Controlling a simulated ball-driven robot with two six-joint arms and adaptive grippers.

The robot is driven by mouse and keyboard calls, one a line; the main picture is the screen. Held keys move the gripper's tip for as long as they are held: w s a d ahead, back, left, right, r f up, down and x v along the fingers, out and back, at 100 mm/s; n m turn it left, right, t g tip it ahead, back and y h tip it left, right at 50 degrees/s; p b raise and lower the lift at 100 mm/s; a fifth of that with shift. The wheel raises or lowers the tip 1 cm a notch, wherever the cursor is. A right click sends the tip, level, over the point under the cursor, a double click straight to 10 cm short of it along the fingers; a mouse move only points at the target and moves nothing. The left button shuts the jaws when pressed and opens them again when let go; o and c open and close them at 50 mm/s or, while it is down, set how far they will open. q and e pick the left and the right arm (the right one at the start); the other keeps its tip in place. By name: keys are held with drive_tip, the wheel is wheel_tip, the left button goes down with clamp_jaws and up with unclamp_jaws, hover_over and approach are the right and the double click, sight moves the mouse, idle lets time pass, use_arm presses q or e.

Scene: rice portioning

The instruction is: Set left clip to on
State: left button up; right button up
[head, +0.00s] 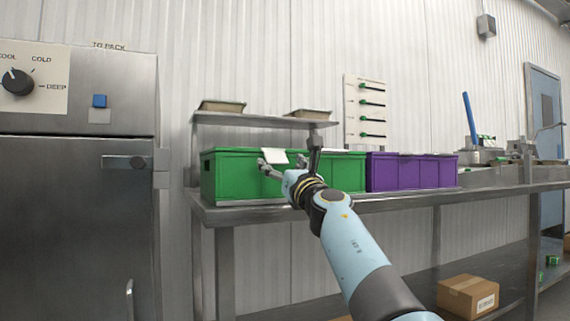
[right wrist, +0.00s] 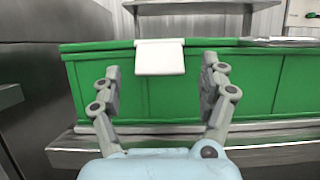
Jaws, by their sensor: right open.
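A white flap (head: 274,155), which may be the left clip, hangs over the front rim of the green bin (head: 228,178). In the right wrist view the white flap (right wrist: 160,58) lies flat against the bin's front, left of the picture's middle at the top edge. My right gripper (head: 288,153) is open and empty in front of the green bin (right wrist: 270,85). Its fingers (right wrist: 161,72) stand on either side of the flap, apart from it as far as I can see. Whether the flap is on or off I cannot tell. My left gripper is not in view.
A purple bin (head: 400,172) stands right of the green ones on the steel table (head: 240,213). A shelf (head: 240,119) with two trays is above. A steel cabinet (head: 60,210) with a dial stands left. A cardboard box (head: 468,296) sits below.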

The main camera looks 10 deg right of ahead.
drive_tip(key=shift+w+a+r, duration=0.2)
drive_tip(key=shift+w, duration=0.4)
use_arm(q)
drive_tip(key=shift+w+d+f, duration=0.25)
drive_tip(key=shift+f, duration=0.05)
use_arm(e)
drive_tip(key=c, duration=1.1)
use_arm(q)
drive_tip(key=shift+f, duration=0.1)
use_arm(e)
drive_tip(key=shift+c, duration=0.4)
